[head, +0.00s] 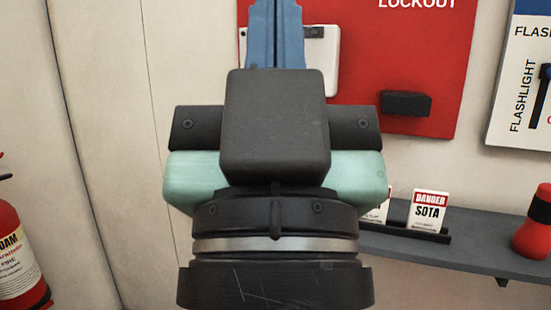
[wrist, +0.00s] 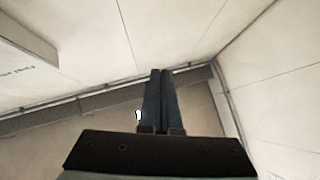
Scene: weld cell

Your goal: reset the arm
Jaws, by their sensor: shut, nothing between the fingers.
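My gripper (head: 276,10) points up in the middle of the head view, its blue fingers together and empty. The top of the fingers is cut off by the picture's upper edge. In the wrist view my gripper (wrist: 161,75) shows two blue-grey fingers side by side, with the upper walls and ceiling of the cell behind them. My wrist and gripper body fill the centre of the head view and hide part of the wall and shelf.
A red lockout board (head: 400,60) hangs behind my gripper. A flashlight board (head: 518,110) hangs at far right. A fire extinguisher (head: 18,255) stands at left.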

